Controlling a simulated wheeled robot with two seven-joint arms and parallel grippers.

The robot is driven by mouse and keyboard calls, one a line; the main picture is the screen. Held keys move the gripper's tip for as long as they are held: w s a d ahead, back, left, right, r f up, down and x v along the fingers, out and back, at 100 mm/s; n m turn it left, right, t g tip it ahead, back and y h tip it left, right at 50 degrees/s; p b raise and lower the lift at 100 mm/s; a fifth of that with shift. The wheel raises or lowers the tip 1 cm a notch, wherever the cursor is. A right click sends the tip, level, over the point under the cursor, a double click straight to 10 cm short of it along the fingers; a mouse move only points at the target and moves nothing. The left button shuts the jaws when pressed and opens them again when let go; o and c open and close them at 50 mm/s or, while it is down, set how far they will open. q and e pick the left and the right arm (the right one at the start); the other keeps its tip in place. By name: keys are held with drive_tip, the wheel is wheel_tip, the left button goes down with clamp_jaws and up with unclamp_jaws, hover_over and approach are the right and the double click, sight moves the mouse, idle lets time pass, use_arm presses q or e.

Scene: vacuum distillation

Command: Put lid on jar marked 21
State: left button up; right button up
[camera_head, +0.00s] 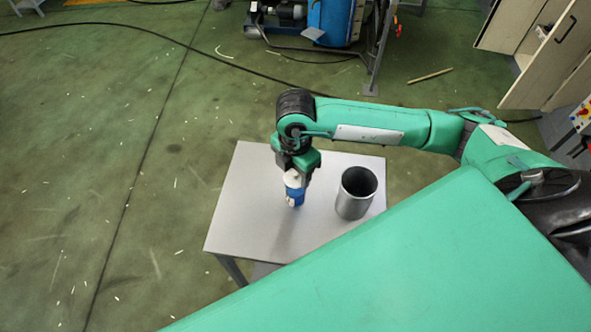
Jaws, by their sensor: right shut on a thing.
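My right gripper (296,176) points down over the table and is shut on a small white-and-blue object (295,195). Its upper part is white and its lower part is blue. I cannot tell whether it is a jar, a lid or both, or whether it touches the table top. No marking 21 is readable. No separate lid shows. My left gripper is not in view.
An open grey metal cylinder (355,195) stands on the right of the small grey table (240,215), close to the gripper. The table's left part is bare. Cables and a wooden stick (430,75) lie on the green floor.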

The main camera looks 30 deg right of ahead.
drive_tip(key=shift+f, duration=0.2)
idle(0.5)
drive_tip(key=o, duration=1.5)
drive_tip(key=shift+r+p, duration=2.05)
drive_tip(key=shift+r, duration=1.45)
